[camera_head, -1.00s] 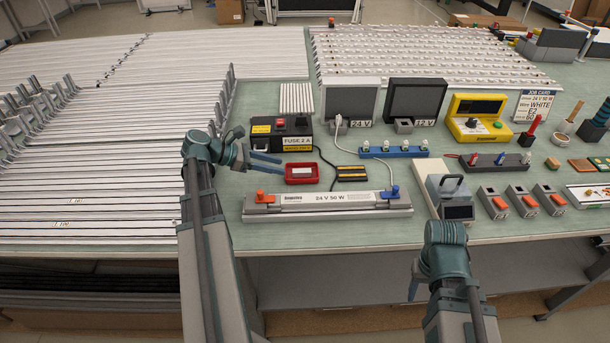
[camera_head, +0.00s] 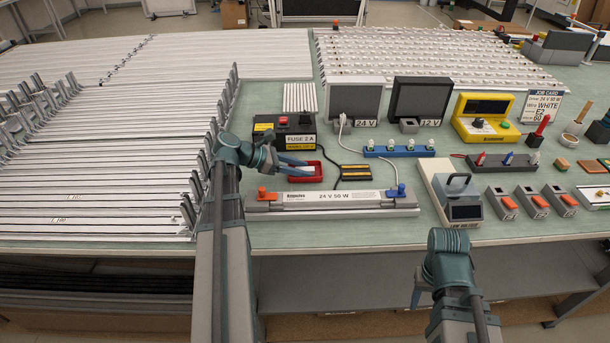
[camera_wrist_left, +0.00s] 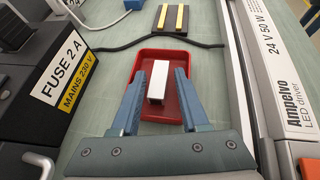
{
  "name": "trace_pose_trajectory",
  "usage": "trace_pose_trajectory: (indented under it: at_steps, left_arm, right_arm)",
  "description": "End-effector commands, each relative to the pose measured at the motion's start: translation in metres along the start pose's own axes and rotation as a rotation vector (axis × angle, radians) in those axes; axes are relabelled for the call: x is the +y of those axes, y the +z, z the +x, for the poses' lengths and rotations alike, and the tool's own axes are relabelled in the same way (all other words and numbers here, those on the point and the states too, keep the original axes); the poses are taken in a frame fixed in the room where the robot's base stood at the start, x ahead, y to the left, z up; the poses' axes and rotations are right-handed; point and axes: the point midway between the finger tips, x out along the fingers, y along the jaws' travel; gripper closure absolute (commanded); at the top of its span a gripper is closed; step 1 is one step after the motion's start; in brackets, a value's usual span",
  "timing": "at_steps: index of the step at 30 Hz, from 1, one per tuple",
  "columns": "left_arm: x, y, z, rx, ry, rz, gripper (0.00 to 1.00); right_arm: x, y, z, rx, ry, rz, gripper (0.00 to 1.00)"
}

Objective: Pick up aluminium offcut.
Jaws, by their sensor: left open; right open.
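The aluminium offcut (camera_wrist_left: 157,80) is a short silvery-white block lying in a small red tray (camera_wrist_left: 175,112), seen in the left wrist view. In the head view the red tray (camera_head: 316,170) is partly covered by my left gripper (camera_head: 306,163), and I cannot make out the offcut there. My left gripper is open; in the left wrist view its two blue fingers (camera_wrist_left: 160,98) reach over the tray, one on each side of the offcut, apart from it. My right gripper (camera_head: 418,297) is open and empty, low in front of the bench edge, mostly hidden by its wrist.
A black fuse box (camera_head: 293,135) stands behind the tray. An LED driver bar (camera_head: 330,200) lies in front of it. A black cable (camera_wrist_left: 120,47) runs past the tray to a black block with yellow strips (camera_head: 356,172). Aluminium profiles (camera_head: 110,150) fill the bench's left side.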

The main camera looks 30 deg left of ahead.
Motion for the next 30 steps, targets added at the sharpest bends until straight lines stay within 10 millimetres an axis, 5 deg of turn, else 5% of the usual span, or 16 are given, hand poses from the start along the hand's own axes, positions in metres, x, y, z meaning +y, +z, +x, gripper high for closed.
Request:
trace_pose_trajectory:
  at_steps: [6,13,30]
  left_arm:
    - [0.0003,0.0004,0.0009,0.0,0.001,-0.001,0.57]
    - [0.0003,0.0003,0.0007,0.0,0.001,-0.001,0.99]
    - [0.0003,0.0062,-0.0026,0.0,0.001,-0.001,1.0]
  right_arm:
    - [0.0,0.0,0.0001,0.0,0.0,0.0,0.49]
    - [0.0,0.0,0.0,0.0,0.0,0.0,0.49]
    - [0.0006,0.0004,-0.0067,0.0,0.0,0.0,0.49]
